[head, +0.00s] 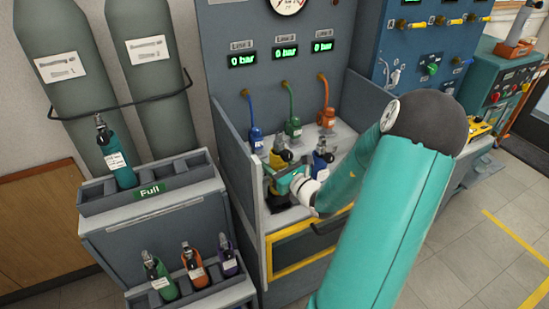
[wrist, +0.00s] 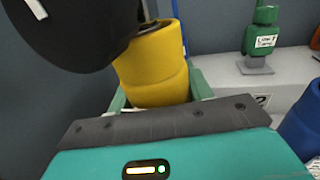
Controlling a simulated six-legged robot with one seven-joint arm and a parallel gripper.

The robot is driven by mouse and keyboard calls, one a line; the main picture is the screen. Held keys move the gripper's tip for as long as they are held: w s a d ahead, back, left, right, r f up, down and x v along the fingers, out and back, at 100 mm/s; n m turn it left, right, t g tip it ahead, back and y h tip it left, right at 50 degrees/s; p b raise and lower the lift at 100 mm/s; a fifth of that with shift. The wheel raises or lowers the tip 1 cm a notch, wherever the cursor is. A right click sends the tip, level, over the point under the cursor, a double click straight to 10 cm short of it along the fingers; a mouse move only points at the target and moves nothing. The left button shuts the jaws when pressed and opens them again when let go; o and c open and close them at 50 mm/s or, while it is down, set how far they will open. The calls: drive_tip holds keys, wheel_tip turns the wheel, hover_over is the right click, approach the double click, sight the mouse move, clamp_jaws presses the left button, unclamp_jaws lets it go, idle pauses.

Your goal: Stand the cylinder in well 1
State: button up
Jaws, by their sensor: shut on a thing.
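My gripper (head: 288,183) is at the left side of the test bench, shut on a yellow cylinder (head: 283,155) with a dark valve on top. In the wrist view the yellow cylinder (wrist: 155,70) sits between the green fingers and looks roughly upright, slightly tilted in the picture. A large dark part covers the upper left of that view. The cylinder's lower end is hidden by the gripper, so I cannot tell whether it is in a well. Well 1 is not visible. A plate marked 2 (wrist: 262,100) shows to the right of the cylinder.
A blue cylinder (head: 322,162) stands right of my gripper. The bench's left side panel (head: 236,165) is close. A rack marked Full (head: 150,192) holds a teal cylinder (head: 117,160).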

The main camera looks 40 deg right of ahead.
drive_tip(key=shift+w+f, duration=0.1)
drive_tip(key=shift+f, duration=5.6)
drive_tip(key=o, duration=1.2)
drive_tip(key=shift+o, duration=0.2)
drive_tip(key=shift+f, duration=0.1)
drive_tip(key=s, duration=0.9)
drive_tip(key=s+a, duration=0.1)
drive_tip(key=s, duration=0.3)
drive_tip(key=shift+s, duration=0.4)
drive_tip(key=shift+s, duration=0.15)
